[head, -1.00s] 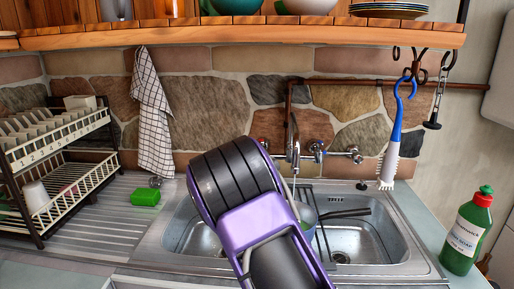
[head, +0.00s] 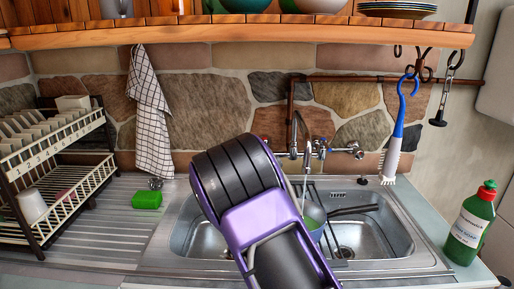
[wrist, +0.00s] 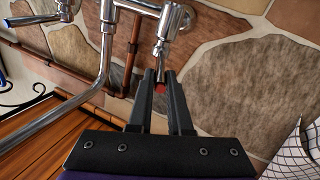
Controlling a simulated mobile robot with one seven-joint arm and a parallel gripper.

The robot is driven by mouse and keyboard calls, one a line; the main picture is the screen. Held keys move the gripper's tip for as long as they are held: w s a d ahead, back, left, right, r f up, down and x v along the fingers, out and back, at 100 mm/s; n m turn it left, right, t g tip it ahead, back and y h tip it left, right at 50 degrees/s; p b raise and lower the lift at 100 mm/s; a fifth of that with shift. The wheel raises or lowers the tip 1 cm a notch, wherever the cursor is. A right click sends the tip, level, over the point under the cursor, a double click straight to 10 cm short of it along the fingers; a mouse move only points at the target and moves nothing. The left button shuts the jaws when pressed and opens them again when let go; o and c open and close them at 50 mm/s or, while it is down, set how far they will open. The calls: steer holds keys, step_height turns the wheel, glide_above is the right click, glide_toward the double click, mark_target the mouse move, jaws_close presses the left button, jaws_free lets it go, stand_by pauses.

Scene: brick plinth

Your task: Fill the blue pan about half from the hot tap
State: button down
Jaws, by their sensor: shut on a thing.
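The blue pan (head: 313,234) sits in the sink under the chrome spout (head: 304,122), its dark handle pointing right. My arm hides its left part. A thin pale stream (head: 304,187) runs from the spout down to the pan. The pan's inside looks greenish; I cannot read the water level. In the wrist view my gripper (wrist: 161,78) is shut on the hot tap (wrist: 160,88), whose red mark shows between the fingertips. In the head view my arm hides the fingers.
The steel sink (head: 190,237) surrounds the pan. A dish rack (head: 55,200) stands left, with a green sponge (head: 147,200) near it. A green soap bottle (head: 471,226) stands right. A brush (head: 395,150) and a checked towel (head: 150,110) hang at the wall. A wooden shelf (head: 240,33) is above.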

steer(key=c, duration=0.8)
jaws_free()
steer(key=shift+c, duration=0.2)
steer(key=shift+s, duration=0.15)
steer(key=v, duration=1.7)
steer(key=shift+b, duration=0.3)
steer(key=shift+s+a, duration=0.1)
